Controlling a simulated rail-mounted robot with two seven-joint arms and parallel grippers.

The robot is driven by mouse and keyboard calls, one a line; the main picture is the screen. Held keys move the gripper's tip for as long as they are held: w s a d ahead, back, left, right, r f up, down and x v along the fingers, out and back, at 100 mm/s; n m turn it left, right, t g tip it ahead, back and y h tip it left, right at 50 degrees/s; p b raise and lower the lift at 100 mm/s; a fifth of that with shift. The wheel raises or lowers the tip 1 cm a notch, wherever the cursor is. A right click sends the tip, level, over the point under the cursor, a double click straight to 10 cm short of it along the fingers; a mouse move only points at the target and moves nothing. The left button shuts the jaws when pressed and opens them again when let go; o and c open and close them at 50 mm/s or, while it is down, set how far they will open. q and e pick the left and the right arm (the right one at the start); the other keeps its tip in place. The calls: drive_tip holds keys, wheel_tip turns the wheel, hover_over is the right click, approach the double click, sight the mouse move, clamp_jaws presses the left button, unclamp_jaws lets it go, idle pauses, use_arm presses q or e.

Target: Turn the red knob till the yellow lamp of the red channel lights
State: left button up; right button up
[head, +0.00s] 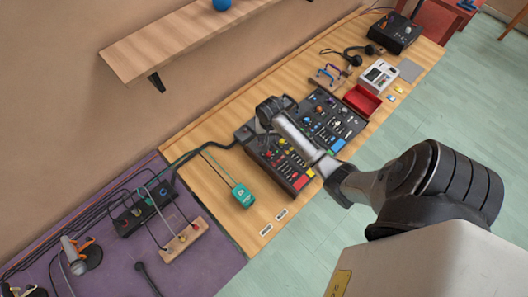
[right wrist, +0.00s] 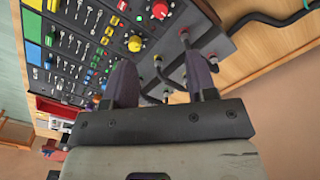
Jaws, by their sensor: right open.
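The dark mixer panel (head: 312,130) lies on the wooden bench, with red, yellow, green and blue strips along its front edge. In the right wrist view, a large red knob (right wrist: 160,10) sits near the top edge, beyond my fingertips. A yellow knob (right wrist: 135,44) is close to the left finger. My left gripper is out of view.
Black cables and red plugs (right wrist: 184,32) stand up at the panel's back, around my fingers. A teal box (head: 243,195) lies left of the panel. A red box (head: 362,101) and a white device (head: 379,76) lie farther along the bench. A shelf (head: 190,40) hangs above.

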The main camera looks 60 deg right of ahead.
drive_tip(key=shift+m, duration=0.3)
wheel_tip(320, 180, down, 14)
drive_tip(key=shift+r+b, duration=0.15)
drive_tip(key=shift+b, duration=0.6)
drive_tip(key=shift+c, duration=0.2)
drive_tip(key=c, duration=0.9)
